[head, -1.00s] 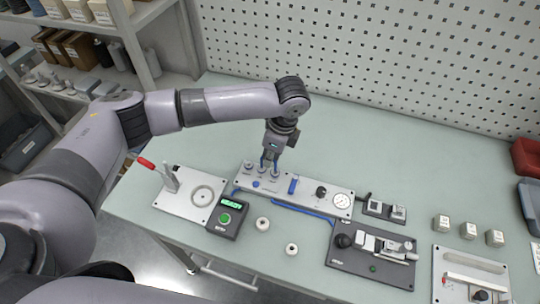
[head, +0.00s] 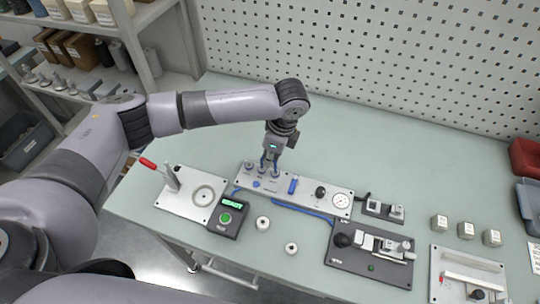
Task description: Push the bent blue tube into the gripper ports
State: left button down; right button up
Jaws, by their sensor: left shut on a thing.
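My left gripper (head: 269,164) points down over the left part of a light pneumatic panel (head: 312,197) with several round ports. It is shut on a small bent blue tube (head: 263,162), of which only a little shows at the fingertips. The fingertips are right at the ports, such as the one at the panel's left end (head: 249,166). I cannot tell at this size whether the tube ends are seated in the ports. A blue part (head: 293,186), a black knob (head: 320,192) and a gauge (head: 341,200) sit further right on the panel. My right gripper is not in view.
A plate with a red-handled lever (head: 172,180) and a small display box (head: 229,217) stand to the left. Two white rings (head: 263,223) lie in front. A dark fixture (head: 369,254) and several small pale blocks (head: 466,230) are to the right. The table behind the panel is clear.

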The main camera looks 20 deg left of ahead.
pick_arm(q)
jog(key=shift+f, duration=0.15)
dwell(0.5)
jog(key=shift+f, duration=0.75)
dwell(0.5)
jog(key=c, duration=1.5)
grip_release()
jog(key=shift+c, duration=0.2)
